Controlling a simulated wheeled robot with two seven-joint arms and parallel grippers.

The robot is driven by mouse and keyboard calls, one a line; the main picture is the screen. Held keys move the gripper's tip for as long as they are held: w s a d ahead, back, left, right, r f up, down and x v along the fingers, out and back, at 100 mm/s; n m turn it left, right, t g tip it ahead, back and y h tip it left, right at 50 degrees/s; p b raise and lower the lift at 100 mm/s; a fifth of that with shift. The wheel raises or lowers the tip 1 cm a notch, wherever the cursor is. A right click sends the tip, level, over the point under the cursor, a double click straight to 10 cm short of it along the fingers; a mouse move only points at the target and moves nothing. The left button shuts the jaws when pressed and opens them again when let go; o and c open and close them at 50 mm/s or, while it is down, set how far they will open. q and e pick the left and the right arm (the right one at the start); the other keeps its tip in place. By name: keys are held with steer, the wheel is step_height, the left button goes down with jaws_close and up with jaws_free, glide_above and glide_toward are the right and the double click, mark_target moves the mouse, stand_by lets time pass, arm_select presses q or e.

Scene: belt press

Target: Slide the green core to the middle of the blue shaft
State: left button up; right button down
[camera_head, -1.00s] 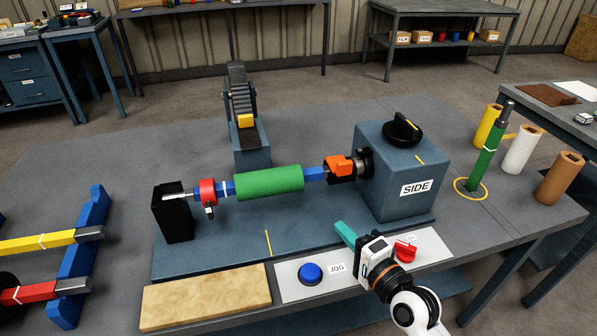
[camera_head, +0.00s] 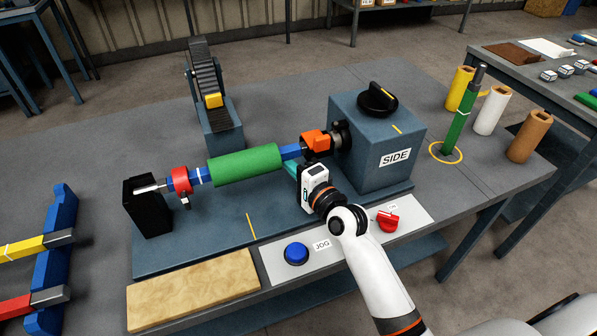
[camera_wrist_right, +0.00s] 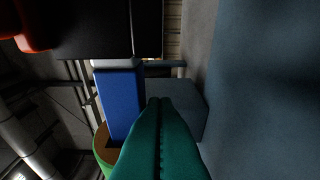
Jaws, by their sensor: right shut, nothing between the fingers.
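The green core (camera_head: 245,165) sits around the blue shaft (camera_head: 291,152). Bare blue shaft shows at both of its ends, and a white band shows left of it. My right gripper (camera_head: 290,170) has its teal fingers shut and empty, in front of the shaft near the core's right end. In the right wrist view, the shut fingers (camera_wrist_right: 158,108) point along beside the bare blue shaft (camera_wrist_right: 120,98), with the core's brown-ended edge (camera_wrist_right: 103,148) partly hidden behind them. I cannot tell whether they touch. My left gripper is not in view.
A red collar (camera_head: 181,180) and black support (camera_head: 146,208) stand at the shaft's left, an orange clamp (camera_head: 316,141) and SIDE box (camera_head: 371,150) at its right. A blue JOG button (camera_head: 296,253) and red switch (camera_head: 387,220) lie in front. A yellow line (camera_head: 251,226) marks the base.

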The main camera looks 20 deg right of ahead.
steer(key=shift+w, duration=0.1)
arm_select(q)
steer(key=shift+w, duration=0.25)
